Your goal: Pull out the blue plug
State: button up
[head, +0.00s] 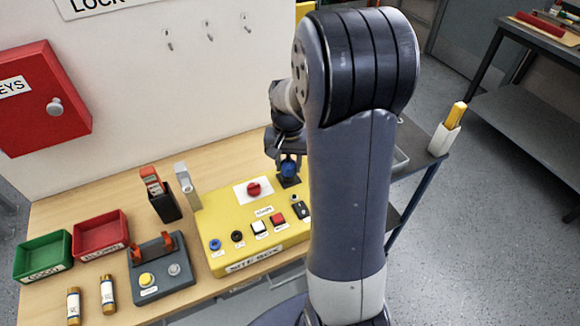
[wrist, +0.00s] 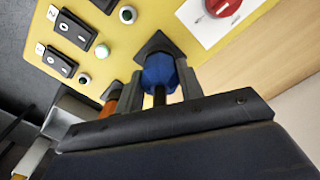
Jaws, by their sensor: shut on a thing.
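The blue plug (head: 289,168) is at the back right of the yellow control box (head: 222,210), above a dark square socket (head: 289,182). In the wrist view the blue plug (wrist: 159,76) sits between my two fingers, with the dark socket (wrist: 154,45) right behind it. My gripper (wrist: 163,85) is shut on the blue plug. The plug looks to be at the socket, but I cannot tell how deep it sits. In the head view my arm hides part of the box's right side.
The box carries a red rotary knob (head: 254,188) and several buttons and switches. Left of it are a grey two-button block (head: 160,280), green (head: 43,256) and red (head: 101,235) bins, and fuses (head: 108,294). A red key cabinet (head: 40,100) hangs on the wall.

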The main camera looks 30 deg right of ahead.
jog(key=c, duration=0.3)
jog(key=shift+r, duration=0.1)
jog(key=shift+r+p, duration=0.4)
jog(key=shift+r+p, duration=1.05)
jog(key=shift+r, duration=0.25)
jog(key=shift+r+p, duration=1.9)
jog(key=shift+r, duration=0.55)
jog(key=shift+f, duration=0.1)
